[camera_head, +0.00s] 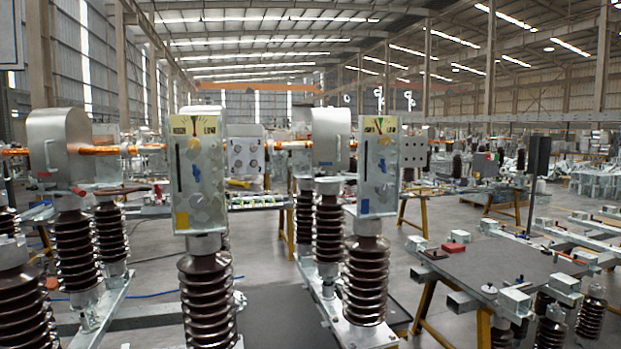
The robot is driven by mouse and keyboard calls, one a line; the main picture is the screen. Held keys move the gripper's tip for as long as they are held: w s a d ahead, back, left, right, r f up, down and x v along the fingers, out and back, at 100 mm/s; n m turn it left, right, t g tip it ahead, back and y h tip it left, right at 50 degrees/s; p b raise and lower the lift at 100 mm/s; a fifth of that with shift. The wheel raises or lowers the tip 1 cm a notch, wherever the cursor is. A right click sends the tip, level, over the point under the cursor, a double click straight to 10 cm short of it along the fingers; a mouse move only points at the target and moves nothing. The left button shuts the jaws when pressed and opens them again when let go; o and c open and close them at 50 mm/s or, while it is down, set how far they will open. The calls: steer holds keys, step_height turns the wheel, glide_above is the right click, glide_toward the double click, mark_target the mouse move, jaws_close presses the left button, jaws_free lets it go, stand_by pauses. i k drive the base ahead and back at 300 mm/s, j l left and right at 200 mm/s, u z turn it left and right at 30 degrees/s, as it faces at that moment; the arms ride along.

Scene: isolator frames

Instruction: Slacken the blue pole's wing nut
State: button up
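Two grey mechanism boxes with yellow dial plates stand on brown ribbed insulators in the middle of the view. The right box (378,165) has a small blue label (364,206) near its lower left corner and sits on an insulator (367,280). The left box (199,170) has a yellow label (182,220) at the same place. I cannot make out a wing nut on either box at this size. My gripper is not in view.
Silver housings (60,140) with orange bars stand behind the boxes on more insulators. A dark-topped work table (500,265) with several small parts stands at the right. Grey floor shows between the right insulator and this table.

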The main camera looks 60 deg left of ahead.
mark_target(382, 165)
steer(key=u, duration=1.75)
